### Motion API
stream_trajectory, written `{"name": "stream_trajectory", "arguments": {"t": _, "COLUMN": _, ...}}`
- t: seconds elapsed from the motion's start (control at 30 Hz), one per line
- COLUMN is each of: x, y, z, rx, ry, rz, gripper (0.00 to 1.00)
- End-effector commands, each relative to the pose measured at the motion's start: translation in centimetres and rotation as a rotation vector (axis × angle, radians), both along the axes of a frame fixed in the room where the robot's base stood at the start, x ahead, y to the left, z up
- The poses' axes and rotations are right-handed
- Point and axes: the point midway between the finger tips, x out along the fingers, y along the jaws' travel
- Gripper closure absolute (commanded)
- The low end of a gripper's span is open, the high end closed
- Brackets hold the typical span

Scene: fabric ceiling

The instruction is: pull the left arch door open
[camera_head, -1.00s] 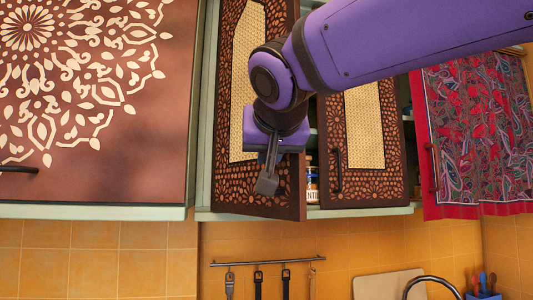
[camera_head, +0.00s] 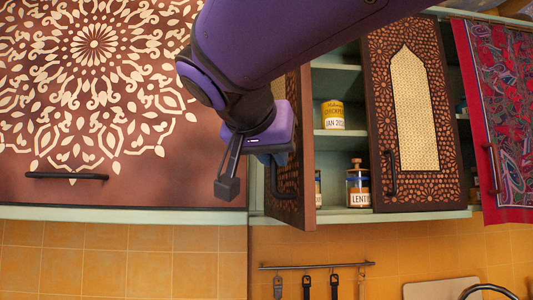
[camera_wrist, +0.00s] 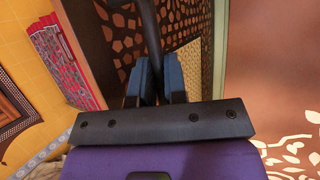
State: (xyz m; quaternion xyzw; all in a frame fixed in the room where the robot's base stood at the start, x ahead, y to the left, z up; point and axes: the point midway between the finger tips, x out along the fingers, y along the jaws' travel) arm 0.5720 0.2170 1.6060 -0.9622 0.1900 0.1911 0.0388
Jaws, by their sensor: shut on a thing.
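The left arch door (camera_head: 305,145) is a dark brown cut-out panel, swung well out from the cabinet and seen nearly edge-on in the head view. Its patterned face also shows in the wrist view (camera_wrist: 185,22). My gripper (camera_wrist: 157,80) is shut on the door's dark bar handle (camera_wrist: 150,35), with the blue-grey fingers on either side of it. In the head view my purple wrist and arm cover much of the door's face and upper part.
Open shelves show a yellow-labelled tin (camera_head: 333,115) and a lentil jar (camera_head: 358,185). The right arch door (camera_head: 415,110) stands beside the opening. A large patterned brown door (camera_head: 90,90) is at left, and a red patterned cloth (camera_head: 495,110) hangs at right.

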Motion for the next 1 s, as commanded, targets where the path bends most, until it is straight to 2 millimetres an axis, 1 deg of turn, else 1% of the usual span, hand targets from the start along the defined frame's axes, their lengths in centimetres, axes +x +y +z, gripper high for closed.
{"name": "stream_trajectory", "arguments": {"t": 0.47, "x": -0.03, "y": 0.25, "z": 0.03, "rx": -0.002, "ry": 0.001, "rz": -0.009, "gripper": 1.0}}
{"name": "stream_trajectory", "arguments": {"t": 0.5, "x": -0.03, "y": 0.25, "z": 0.03, "rx": -0.002, "ry": 0.001, "rz": -0.009, "gripper": 0.85}}
{"name": "stream_trajectory", "arguments": {"t": 0.6, "x": -0.03, "y": 0.25, "z": 0.03, "rx": -0.001, "ry": 0.001, "rz": -0.009, "gripper": 0.63}}
{"name": "stream_trajectory", "arguments": {"t": 0.87, "x": -0.05, "y": 0.26, "z": 0.03, "rx": -0.001, "ry": 0.0, "rz": -0.009, "gripper": 0.63}}
{"name": "stream_trajectory", "arguments": {"t": 1.0, "x": -0.62, "y": 0.55, "z": 0.3, "rx": -0.001, "ry": -0.001, "rz": -0.009, "gripper": 0.63}}
